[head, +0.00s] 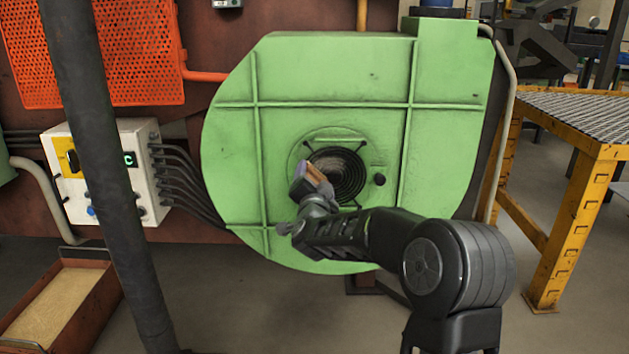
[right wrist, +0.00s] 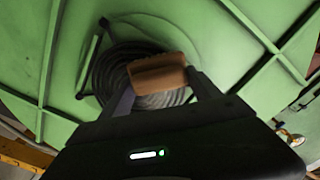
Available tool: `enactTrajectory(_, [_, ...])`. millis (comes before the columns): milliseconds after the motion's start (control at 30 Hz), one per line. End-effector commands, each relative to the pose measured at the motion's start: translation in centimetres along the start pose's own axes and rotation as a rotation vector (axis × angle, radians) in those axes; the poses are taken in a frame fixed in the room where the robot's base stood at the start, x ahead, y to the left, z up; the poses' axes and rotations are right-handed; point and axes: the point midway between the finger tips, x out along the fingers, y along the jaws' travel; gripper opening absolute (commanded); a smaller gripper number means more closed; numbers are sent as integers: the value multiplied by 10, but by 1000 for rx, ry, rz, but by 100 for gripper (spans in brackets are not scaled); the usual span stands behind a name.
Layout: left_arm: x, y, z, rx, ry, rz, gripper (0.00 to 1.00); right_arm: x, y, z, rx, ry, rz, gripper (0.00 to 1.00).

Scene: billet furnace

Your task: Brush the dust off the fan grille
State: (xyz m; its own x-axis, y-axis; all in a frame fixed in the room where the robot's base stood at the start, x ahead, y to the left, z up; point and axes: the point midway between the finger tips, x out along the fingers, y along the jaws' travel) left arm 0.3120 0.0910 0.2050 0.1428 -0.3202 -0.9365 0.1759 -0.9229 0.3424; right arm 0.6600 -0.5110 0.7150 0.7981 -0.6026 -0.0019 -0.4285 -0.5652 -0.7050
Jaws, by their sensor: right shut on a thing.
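The fan grille (head: 346,170) is a round, dark, ringed grille in the middle of the green fan housing (head: 330,75). Greyish-brown dust shows on its upper part in the head view. My right gripper (head: 314,186) is in front of the grille's lower left. It is shut on a brush with a tan wooden body (right wrist: 157,72), which covers part of the grille (right wrist: 112,62) in the right wrist view. The bristles are hidden, and I cannot tell whether the brush touches the grille. My left gripper is not in view.
A white control box (head: 135,170) with cables stands left of the housing, behind a dark vertical pole (head: 95,150). A rust-coloured tray (head: 60,305) is at lower left. A yellow-framed table (head: 575,160) stands at right. Floor shows below the housing.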

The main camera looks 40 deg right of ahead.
Motion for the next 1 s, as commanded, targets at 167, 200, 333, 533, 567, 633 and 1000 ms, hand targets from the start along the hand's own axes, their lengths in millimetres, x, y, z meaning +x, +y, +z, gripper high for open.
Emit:
enactTrajectory(167, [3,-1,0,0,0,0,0,0,4,-3,0,2,0,21])
enactTrajectory(200, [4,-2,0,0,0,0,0,1,6,-4,0,2,0,21])
enactTrajectory(333, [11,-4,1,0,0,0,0,1,14,-12,0,4,0,21])
enactTrajectory(533, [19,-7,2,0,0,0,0,3,26,-25,-1,6,1,21])
enactTrajectory(567, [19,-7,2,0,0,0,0,3,27,-27,-1,6,1,21])
enactTrajectory(633, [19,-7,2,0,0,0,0,4,28,-29,0,6,2,21])
enactTrajectory(1000, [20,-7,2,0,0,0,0,4,32,-33,0,12,5,21])
